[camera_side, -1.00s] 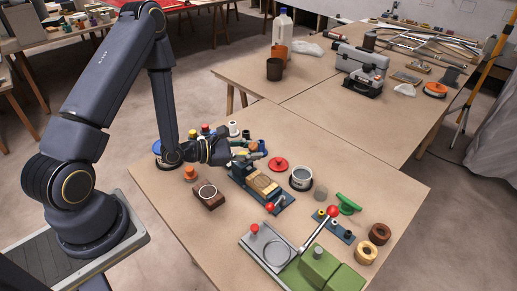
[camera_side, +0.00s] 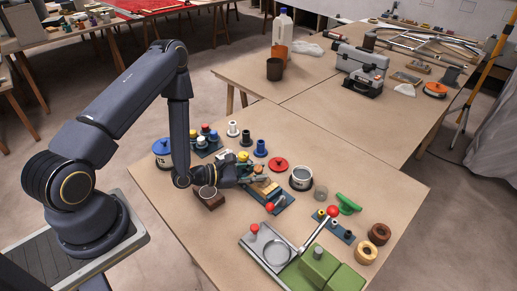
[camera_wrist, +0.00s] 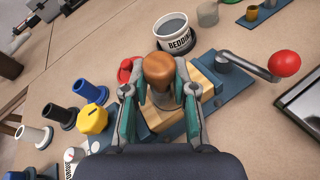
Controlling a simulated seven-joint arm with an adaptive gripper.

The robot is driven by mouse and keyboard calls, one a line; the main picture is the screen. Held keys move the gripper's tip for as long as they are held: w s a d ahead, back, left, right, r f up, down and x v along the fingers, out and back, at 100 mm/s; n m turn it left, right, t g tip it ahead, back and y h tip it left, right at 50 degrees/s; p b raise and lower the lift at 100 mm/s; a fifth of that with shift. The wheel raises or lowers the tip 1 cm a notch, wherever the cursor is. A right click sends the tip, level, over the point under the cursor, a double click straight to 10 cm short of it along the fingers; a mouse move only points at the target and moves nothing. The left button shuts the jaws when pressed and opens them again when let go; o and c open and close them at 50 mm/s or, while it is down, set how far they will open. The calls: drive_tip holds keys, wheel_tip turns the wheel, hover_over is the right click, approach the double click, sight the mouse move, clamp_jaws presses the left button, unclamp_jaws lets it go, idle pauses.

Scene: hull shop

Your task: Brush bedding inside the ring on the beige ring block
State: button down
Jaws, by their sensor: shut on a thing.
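The beige ring block (camera_wrist: 203,88) sits in a blue clamp fixture (camera_wrist: 222,75) below my gripper; it also shows partly behind the gripper in the side view (camera_side: 272,190). My gripper (camera_wrist: 163,98) is shut on a brush with a rounded brown handle (camera_wrist: 158,66), held over the block. The brush's lower end and the ring are mostly hidden by the fingers, so I cannot tell whether the bristles touch. The white pot marked bedding (camera_wrist: 176,42) stands open just beyond the block; it also shows in the side view (camera_side: 301,182).
A red-knobbed crank (camera_wrist: 284,63) sticks out at the fixture's right. Blue, white and yellow-topped pieces (camera_wrist: 92,119) stand at the left. A red disc (camera_side: 278,164) lies near the pot.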

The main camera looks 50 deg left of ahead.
drive_tip(key=shift+d, duration=2.05)
drive_tip(key=shift+a, duration=3.05)
drive_tip(key=shift+w, duration=0.4)
drive_tip(key=shift+d, duration=3.05)
drive_tip(key=shift+a, duration=3.1)
wheel_tip(320, 180, up, 8)
